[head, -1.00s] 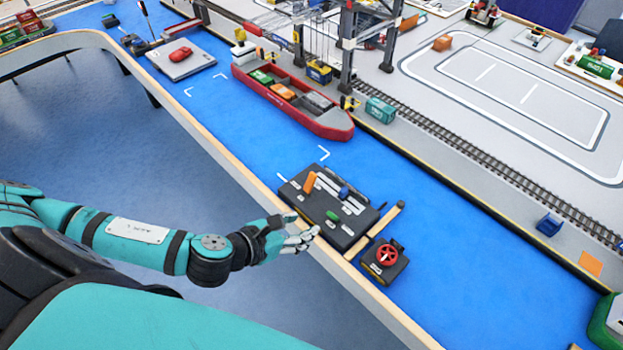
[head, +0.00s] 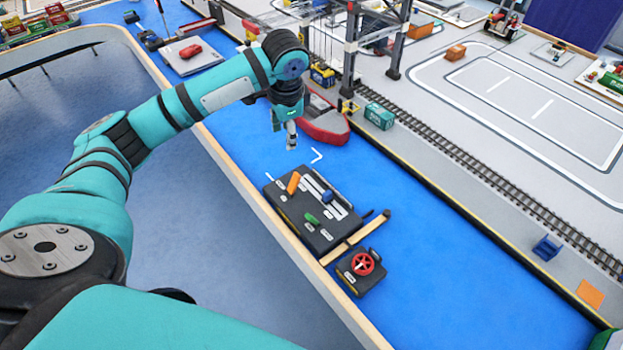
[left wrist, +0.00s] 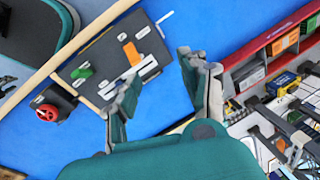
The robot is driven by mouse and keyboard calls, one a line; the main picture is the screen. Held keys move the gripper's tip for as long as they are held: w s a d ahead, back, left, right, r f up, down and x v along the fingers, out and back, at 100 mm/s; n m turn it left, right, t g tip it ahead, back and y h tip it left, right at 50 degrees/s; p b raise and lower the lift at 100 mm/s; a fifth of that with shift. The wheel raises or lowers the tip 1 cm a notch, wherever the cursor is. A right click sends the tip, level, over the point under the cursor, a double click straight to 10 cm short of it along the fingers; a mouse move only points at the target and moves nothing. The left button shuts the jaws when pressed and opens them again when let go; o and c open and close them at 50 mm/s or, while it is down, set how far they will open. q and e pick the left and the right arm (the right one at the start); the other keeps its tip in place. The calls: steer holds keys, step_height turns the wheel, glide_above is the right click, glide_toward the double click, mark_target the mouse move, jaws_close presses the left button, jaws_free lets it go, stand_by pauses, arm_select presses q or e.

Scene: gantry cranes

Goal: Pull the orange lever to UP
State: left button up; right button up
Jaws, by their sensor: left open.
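The orange lever (head: 293,183) stands on a black control panel (head: 285,212) at the edge of the blue surface, beside a white slot. The lever also shows in the left wrist view (left wrist: 131,53), between and beyond the fingers. My left gripper (head: 291,142) is up over the blue surface, behind the panel and apart from the lever. In the left wrist view its two fingers (left wrist: 156,85) are spread and empty. A blue lever (head: 327,196) and a green lever (head: 312,219) are on the same panel. My right gripper is not in view.
A box with a red wheel (head: 362,264) stands right of the panel, past a wooden bar (head: 356,238). A red ship (head: 325,127) lies behind my left gripper near the crane legs. Blue surface is free right of the panel.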

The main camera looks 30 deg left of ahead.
arm_select(q)
step_height(320, 180, up, 4)
steer(key=d+n+g+h, duration=0.1)
steer(key=d+n+h, duration=0.1)
steer(key=n, duration=0.1)
glide_above(296, 175)
step_height(296, 175, down, 5)
steer(key=shift+g, duration=0.3)
step_height(296, 175, down, 12)
steer(key=shift+p, duration=0.4)
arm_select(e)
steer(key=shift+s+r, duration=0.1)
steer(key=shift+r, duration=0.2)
arm_select(q)
steer(key=c, duration=0.9)
jaws_close()
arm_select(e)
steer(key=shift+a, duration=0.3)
